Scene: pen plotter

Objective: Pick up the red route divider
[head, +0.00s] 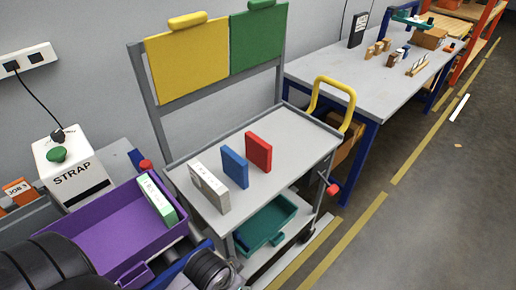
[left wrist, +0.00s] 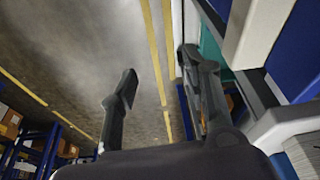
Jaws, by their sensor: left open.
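The red route divider (head: 259,151) stands upright on the grey top of the cart (head: 285,172), the rightmost of three blocks in the head view. A blue block (head: 234,167) stands just left of it, and a white block (head: 209,187) stands further left and nearer. My left gripper (left wrist: 158,85) is open and empty in the left wrist view, with floor visible between its fingers. I do not make out the red divider in that view. The left gripper's fingers are not clear in the head view, and my right gripper is not in view.
A purple tray (head: 112,232) holding a green-and-white box (head: 158,198) is left of the cart. A teal bin (head: 266,222) sits on the lower shelf. Yellow and green panels rise behind the cart; a yellow handle (head: 333,91) stands at its right end.

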